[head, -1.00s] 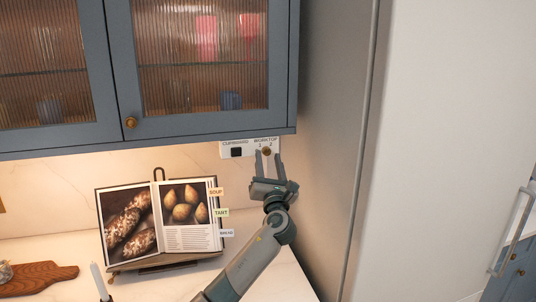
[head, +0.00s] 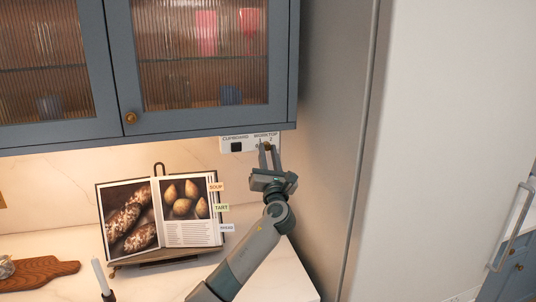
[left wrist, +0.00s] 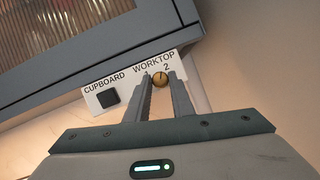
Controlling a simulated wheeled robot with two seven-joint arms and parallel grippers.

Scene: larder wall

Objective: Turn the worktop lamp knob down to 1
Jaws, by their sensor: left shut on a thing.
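The worktop lamp knob (left wrist: 160,80) is a small round brass knob with a dark pointer line, under the label WORKTOP on a white wall plate (left wrist: 92,98). In the left wrist view its pointer stands roughly upright, and a 2 shows at its upper right; other marks are hard to read. In the head view the knob (head: 267,147) is partly hidden. My left gripper (left wrist: 162,84) has its two fingers on either side of the knob and is shut on it. My right gripper is not in view.
A black CUPBOARD switch (left wrist: 109,97) sits left on the same plate. The wall cabinet (head: 200,130) hangs just above. A tall pale panel (head: 330,120) stands to the right. An open cookbook on a stand (head: 165,215) is on the worktop to the left.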

